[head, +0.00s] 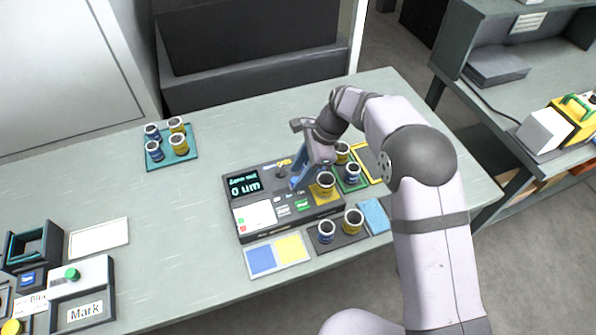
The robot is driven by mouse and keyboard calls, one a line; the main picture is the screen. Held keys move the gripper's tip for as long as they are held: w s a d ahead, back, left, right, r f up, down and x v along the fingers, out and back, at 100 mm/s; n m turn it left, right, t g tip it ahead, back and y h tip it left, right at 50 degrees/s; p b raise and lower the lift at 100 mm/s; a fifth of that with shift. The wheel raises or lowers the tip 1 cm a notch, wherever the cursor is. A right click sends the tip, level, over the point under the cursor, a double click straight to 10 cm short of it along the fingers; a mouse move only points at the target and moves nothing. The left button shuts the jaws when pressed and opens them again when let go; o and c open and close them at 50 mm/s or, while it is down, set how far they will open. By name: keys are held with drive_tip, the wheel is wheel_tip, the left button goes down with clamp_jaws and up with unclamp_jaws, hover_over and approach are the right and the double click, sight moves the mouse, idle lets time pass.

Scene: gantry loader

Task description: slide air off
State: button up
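A dark gauge unit (248,226) stands on the grey-green table. Its display (244,184) seems to read "Zero out" and "0 um". Small labelled controls (283,209) and a green button or label (302,204) are on its panel. A small dark knob or post (281,172) stands at its back. I cannot make out which control is the air slide. My gripper (297,183) points down over the unit's right half, its blue fingers close to the panel. Whether they touch it, or hold anything, I cannot tell. A yellow ring-shaped part (325,187) stands right beside the fingers.
Blue and yellow ring parts stand on a teal tray (190,153), a green tray (350,186) and a dark mat (340,241). A blue-yellow card (277,256) and blue pad (375,215) lie in front. A marking station (85,310) is at left. The table's middle left is clear.

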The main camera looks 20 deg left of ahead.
sight(280, 192)
drive_tip(key=shift+s+a+f, duration=0.1)
drive_tip(key=shift+a+f, duration=0.05)
drive_tip(key=shift+f, duration=0.45)
clamp_jaws()
drive_tip(key=s+a+p, duration=0.1)
drive_tip(key=s+a, duration=0.3)
drive_tip(key=shift+r, duration=0.1)
drive_tip(key=shift+w, duration=0.1)
unclamp_jaws()
drive_tip(key=shift+d, duration=0.1)
